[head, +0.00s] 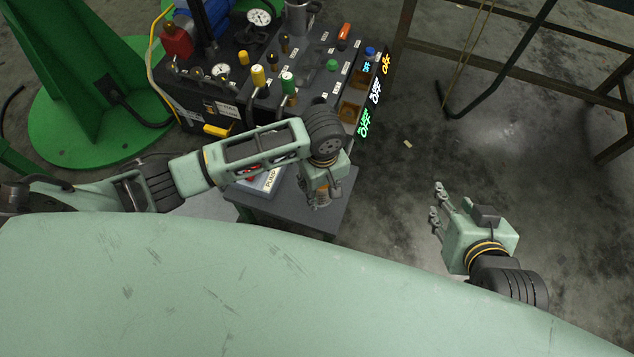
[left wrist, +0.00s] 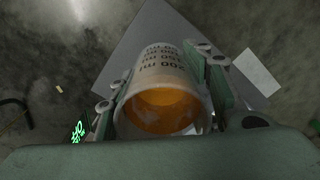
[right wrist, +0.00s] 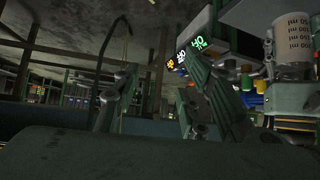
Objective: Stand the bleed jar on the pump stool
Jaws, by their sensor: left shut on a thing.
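The bleed jar (left wrist: 165,75) is a pale cylinder with dark ml markings and amber liquid inside. My left gripper (left wrist: 163,98) is shut on it, with a finger on each side. I cannot tell whether the jar's base touches the stool top. The jar also shows at the upper right of the right wrist view (right wrist: 293,45). My right gripper (head: 437,208) is open and empty, to the right of the stool.
A black pump bench (head: 235,115) with gauges, coloured knobs and lit labels stands behind the stool. A green column base (head: 90,125) is at left; a metal frame (head: 500,55) is at upper right.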

